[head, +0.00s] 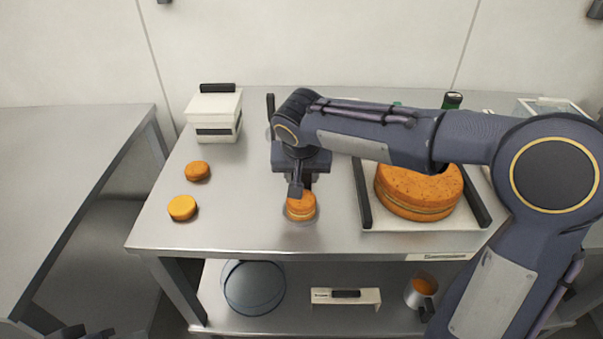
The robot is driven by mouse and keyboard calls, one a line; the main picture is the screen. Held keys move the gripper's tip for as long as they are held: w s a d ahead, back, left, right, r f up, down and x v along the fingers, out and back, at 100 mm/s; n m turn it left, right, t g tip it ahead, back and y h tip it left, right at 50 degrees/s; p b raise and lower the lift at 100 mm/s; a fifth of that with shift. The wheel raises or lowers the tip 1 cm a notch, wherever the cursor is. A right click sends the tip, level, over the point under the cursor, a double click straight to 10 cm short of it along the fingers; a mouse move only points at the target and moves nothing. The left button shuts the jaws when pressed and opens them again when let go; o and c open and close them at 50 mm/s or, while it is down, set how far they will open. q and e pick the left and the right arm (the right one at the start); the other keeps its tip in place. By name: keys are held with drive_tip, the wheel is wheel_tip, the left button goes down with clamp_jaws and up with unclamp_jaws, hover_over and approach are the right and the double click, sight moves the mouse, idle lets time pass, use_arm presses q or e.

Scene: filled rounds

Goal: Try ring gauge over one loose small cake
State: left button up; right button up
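A small filled cake (301,208), orange with a pale filling line, sits near the front middle of the steel table. My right gripper (301,187) points down right at it, its fingertips at the cake's back upper edge. The near finger hides the gap, so I cannot tell whether it is open or shut or touches the cake. Two more loose small cakes, one farther back (197,171) and one nearer (182,208), lie at the left.
A large filled cake (420,207) sits on a white board with dark side rails (364,195) at the right. A white box (214,112) stands back left. The lower shelf holds a round glassy item (253,288), a white block (346,306) and a metal cup (421,291).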

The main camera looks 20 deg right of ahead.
drive_tip(key=shift+r, duration=0.1)
idle(0.5)
drive_tip(key=shift+r+p, duration=3.65)
drive_tip(key=shift+r, duration=1.2)
